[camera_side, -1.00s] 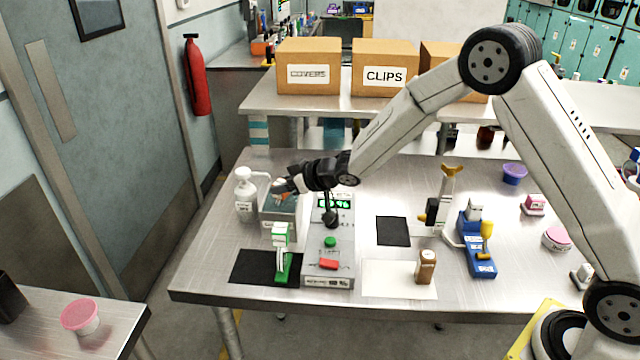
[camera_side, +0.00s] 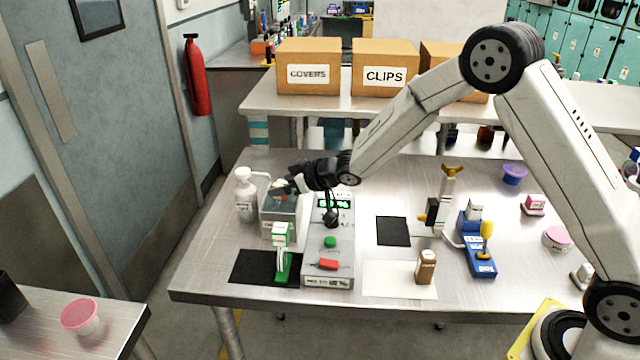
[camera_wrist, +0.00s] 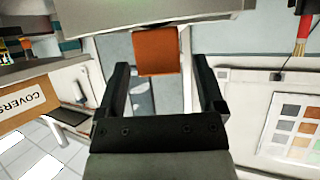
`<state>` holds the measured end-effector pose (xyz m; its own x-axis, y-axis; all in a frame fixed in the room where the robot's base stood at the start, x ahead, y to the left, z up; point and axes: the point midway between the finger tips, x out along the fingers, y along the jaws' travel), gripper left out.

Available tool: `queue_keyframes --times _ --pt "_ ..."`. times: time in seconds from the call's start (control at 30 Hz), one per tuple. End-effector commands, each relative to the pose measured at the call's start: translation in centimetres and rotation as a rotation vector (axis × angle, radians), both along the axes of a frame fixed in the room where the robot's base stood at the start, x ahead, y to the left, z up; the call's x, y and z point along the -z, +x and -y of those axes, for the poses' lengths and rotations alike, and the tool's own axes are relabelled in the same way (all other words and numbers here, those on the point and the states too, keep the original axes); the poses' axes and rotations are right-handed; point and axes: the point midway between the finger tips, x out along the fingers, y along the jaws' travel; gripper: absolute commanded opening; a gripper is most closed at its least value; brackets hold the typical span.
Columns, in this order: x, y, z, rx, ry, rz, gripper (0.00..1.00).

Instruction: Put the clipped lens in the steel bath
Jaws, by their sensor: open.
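The steel bath (camera_side: 272,216) is an open grey box at the back left of the table, behind the green-and-white stand. An orange piece (camera_wrist: 158,50), apparently the lens's clip, shows between my fingers in the wrist view and at the bath's top in the side view. It borders a pale bar that looks like the bath's rim. The lens itself cannot be made out. My gripper (camera_wrist: 161,92) is open, with a black finger on either side of the orange piece and gaps to both. In the side view my gripper (camera_side: 288,186) is just above the bath.
A white pump bottle (camera_side: 245,195) stands close left of the bath. A grey control box (camera_side: 329,260) with green and red buttons is to its right. The green-and-white stand (camera_side: 282,252) is in front on a black mat. A bare dark pad (camera_side: 393,231) lies farther right.

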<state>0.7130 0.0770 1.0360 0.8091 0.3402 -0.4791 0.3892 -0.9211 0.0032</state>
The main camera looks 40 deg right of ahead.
Motion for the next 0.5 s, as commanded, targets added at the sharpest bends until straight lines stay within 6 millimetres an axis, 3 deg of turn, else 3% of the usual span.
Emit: queue_keyframes --times 0.5 --pt "-2.7 -4.3 1.9 0.002 0.0 0.002 0.87"
